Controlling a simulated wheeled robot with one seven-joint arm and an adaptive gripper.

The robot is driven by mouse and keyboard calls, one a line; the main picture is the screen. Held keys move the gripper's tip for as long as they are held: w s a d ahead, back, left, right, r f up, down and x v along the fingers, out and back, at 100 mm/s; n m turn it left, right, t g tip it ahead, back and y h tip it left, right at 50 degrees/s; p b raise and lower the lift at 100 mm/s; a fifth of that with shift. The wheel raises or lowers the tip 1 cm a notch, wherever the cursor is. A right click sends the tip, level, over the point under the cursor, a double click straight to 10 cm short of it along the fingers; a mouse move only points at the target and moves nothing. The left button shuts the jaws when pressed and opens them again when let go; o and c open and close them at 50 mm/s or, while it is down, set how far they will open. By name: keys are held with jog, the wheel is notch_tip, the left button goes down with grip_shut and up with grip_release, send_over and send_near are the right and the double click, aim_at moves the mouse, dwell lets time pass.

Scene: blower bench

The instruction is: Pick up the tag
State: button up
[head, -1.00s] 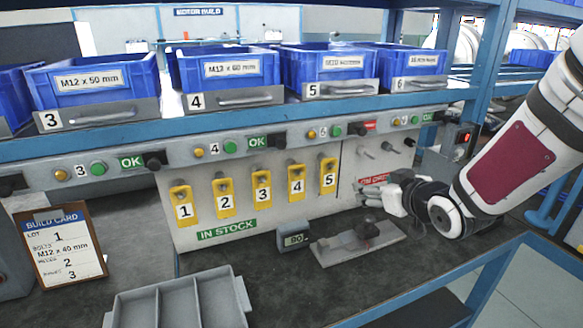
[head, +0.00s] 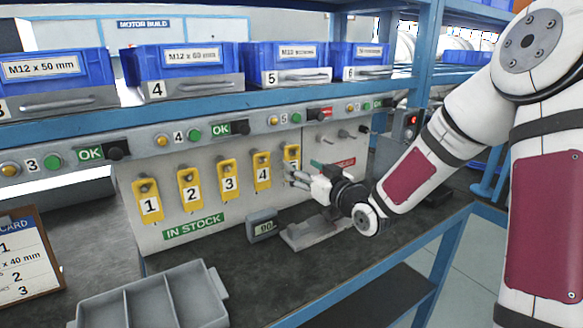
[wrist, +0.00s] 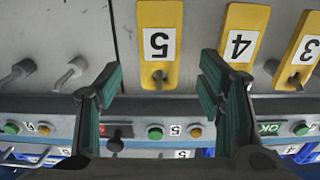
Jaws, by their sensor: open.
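Yellow numbered tags hang in a row on pegs on a grey panel: tag 1 (head: 149,203), tag 2 (head: 189,188), tag 3 (head: 227,178), tag 4 (head: 262,172) and tag 5 (head: 291,152). My gripper (head: 294,179) is in front of the lower part of tag 5 and partly hides it. The wrist view is upside down. There, tag 5 (wrist: 158,20) shows between the two open fingers of my gripper (wrist: 160,84). Tag 4 (wrist: 238,30) is just beyond the right finger, and tag 3 (wrist: 305,40) is farther right. I cannot tell whether a finger touches a tag.
An IN STOCK label (head: 193,227) is under the tags. Bare pegs (wrist: 70,72) stick out beside tag 5. A grey divided tray (head: 205,297) is in front. Blue bins (head: 190,62) fill the shelf above.

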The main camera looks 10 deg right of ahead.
aim_at(293, 162)
jog(key=shift+b+x, duration=0.55)
jog(key=shift+x, duration=2.35)
jog(key=shift+f, duration=0.15)
jog(key=c, duration=1.2)
